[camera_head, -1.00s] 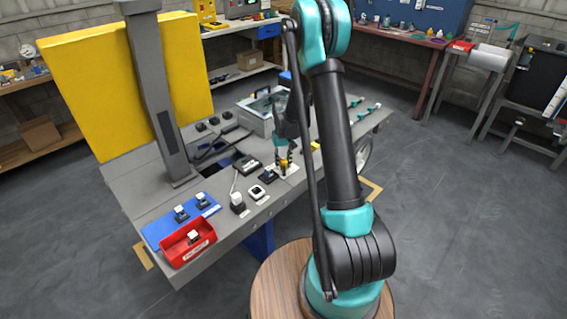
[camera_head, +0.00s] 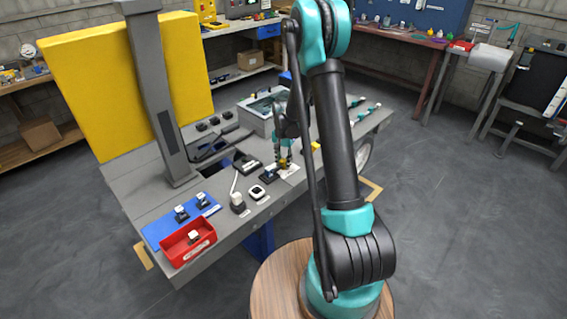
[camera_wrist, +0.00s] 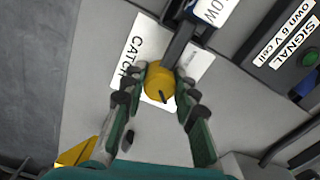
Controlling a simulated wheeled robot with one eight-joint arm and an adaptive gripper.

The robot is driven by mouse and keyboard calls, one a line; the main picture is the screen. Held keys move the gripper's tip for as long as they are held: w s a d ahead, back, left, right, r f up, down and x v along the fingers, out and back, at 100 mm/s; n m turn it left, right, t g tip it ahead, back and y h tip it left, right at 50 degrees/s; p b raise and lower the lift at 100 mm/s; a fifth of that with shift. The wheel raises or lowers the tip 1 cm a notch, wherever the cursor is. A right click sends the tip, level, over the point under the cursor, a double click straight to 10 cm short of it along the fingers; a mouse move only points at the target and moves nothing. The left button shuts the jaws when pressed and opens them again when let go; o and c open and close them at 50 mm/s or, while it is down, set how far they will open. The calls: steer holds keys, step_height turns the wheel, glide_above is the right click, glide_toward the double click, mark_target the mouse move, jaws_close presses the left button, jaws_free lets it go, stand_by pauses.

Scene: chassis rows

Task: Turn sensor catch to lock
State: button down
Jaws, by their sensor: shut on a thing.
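The sensor catch is a round yellow knob (camera_wrist: 160,82) with a dark pointer line on its face, in the wrist view. It sits by a white label (camera_wrist: 133,52) reading "CATCH". My gripper (camera_wrist: 159,88) has one finger on each side of the knob and is shut on it. In the head view my gripper (camera_head: 284,160) reaches down to the bench (camera_head: 225,215) and mostly hides the knob.
A second label and a dark bar lie just beyond the knob. A "SIGNAL" box (camera_wrist: 290,50) stands at the right in the wrist view. A red bin (camera_head: 190,250) and a blue mat (camera_head: 160,233) lie at the bench's near left.

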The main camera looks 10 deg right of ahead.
mark_target(283, 160)
steer(key=shift+m, duration=0.3)
stand_by(0.4)
steer(key=c, duration=1.2)
jaws_free()
step_height(283, 160, up, 12)
steer(key=s+d+n+t, duration=0.1)
steer(key=s+n, duration=0.1)
steer(key=s, duration=0.8)
steer(key=s+d+r+n+t, duration=0.1)
steer(key=s+d+n, duration=0.1)
steer(key=s, duration=0.8)
steer(key=s+d+n+t, duration=0.1)
steer(key=s+n, duration=0.3)
steer(key=s, duration=0.6)
steer(key=shift+s+d+r+t, duration=0.15)
steer(key=shift+s+r+t, duration=0.1)
steer(key=shift+t, duration=0.35)
